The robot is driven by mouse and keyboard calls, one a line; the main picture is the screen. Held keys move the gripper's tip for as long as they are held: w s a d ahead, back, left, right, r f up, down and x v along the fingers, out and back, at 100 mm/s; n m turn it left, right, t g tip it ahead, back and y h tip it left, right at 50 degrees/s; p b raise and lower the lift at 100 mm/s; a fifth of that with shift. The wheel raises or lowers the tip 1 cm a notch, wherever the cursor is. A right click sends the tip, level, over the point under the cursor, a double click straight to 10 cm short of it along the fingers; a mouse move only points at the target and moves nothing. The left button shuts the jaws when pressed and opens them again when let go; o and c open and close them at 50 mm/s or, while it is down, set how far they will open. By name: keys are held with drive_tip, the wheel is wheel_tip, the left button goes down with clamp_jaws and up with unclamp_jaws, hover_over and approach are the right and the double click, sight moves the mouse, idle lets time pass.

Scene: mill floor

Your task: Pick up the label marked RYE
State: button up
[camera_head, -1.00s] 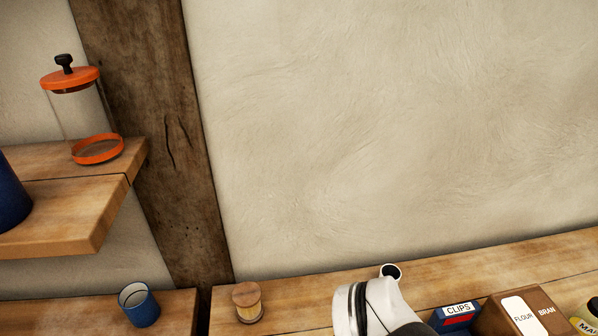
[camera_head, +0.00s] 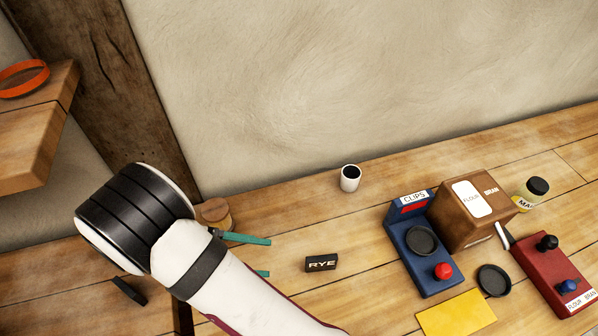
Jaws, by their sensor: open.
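The label marked RYE (camera_head: 321,264) is a small black block with white letters. It lies on the wooden bench near the middle of the view, its lettering facing me. My gripper (camera_head: 267,257) shows as two teal fingers that stick out to the right from behind my white and black arm. The fingers are apart, with nothing visible between them. In the picture they are a short way left of the label, with a gap. The gripper's body is hidden behind the arm, and its height above the bench is hard to tell.
Right of the label stand a blue CLIPS device (camera_head: 427,262) with a red button, a brown FLOUR/BRAN box (camera_head: 455,218), a red control box (camera_head: 553,275), a black disc (camera_head: 494,281) and a yellow sheet (camera_head: 456,314). A white cup (camera_head: 350,179) stands behind. Bench around the label is clear.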

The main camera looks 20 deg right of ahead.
sight(319, 260)
drive_tip(key=shift+n+t+h, duration=0.3)
drive_tip(key=shift+n+h, duration=0.1)
drive_tip(key=shift+n, duration=0.1)
drive_tip(key=x, duration=0.8)
drive_tip(key=f+x, duration=0.1)
drive_tip(key=x, duration=0.6)
drive_tip(key=shift+d+f, duration=0.1)
drive_tip(key=shift+f, duration=0.05)
drive_tip(key=shift+w, duration=0.1)
clamp_jaws()
